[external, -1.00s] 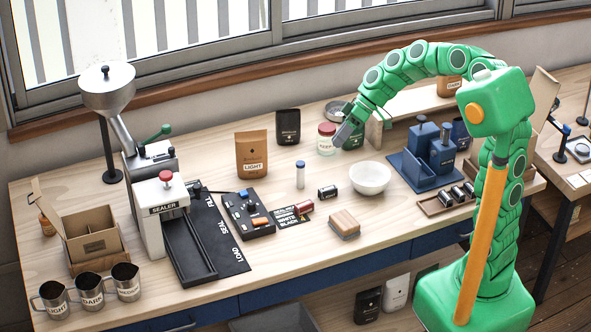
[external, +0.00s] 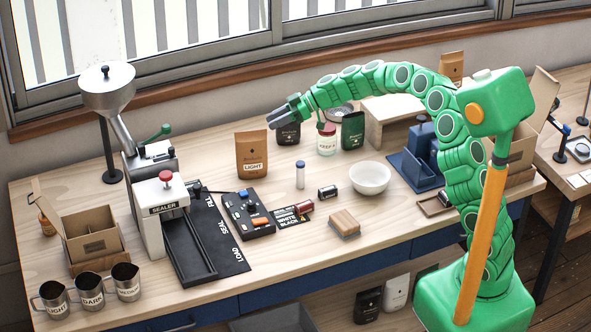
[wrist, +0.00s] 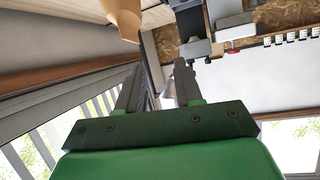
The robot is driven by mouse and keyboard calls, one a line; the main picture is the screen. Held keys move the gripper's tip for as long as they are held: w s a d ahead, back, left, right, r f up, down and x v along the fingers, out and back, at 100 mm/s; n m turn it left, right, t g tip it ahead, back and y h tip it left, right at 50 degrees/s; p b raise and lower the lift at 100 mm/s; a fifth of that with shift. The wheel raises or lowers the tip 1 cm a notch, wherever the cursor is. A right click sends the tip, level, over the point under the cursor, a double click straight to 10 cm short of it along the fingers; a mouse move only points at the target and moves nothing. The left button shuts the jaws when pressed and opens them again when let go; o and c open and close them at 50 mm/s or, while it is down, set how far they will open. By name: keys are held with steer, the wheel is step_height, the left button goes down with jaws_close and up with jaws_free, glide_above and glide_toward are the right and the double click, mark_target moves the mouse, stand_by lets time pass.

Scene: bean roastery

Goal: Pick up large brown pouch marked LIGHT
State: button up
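The large brown pouch marked LIGHT (external: 252,153) stands upright on the bench, right of the sealer, in the external view. A brown shape that looks like this pouch (wrist: 122,16) shows at the top of the wrist view, cut off by the edge. My gripper (external: 274,119) is above the bench by the pouch's upper right corner; I cannot tell whether it touches. In the wrist view its two fingers (wrist: 157,88) are apart with nothing between them, and the pouch lies beyond the left finger.
The sealer (external: 164,220) is left.

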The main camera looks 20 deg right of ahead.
mark_target(251, 132)
steer(key=shift+t, duration=0.4)
steer(key=shift+w+a+f, duration=0.8)
steer(key=shift+a+f, duration=0.2)
steer(key=shift+a, duration=0.15)
steer(key=shift+w+a+f, duration=0.85)
steer(key=shift+a+f, duration=0.2)
steer(key=shift+a, duration=0.1)
steer(key=shift+w+a+f, duration=0.8)
steer(key=shift+a+f, duration=0.2)
steer(key=shift+a, duration=0.15)
jaws_close()
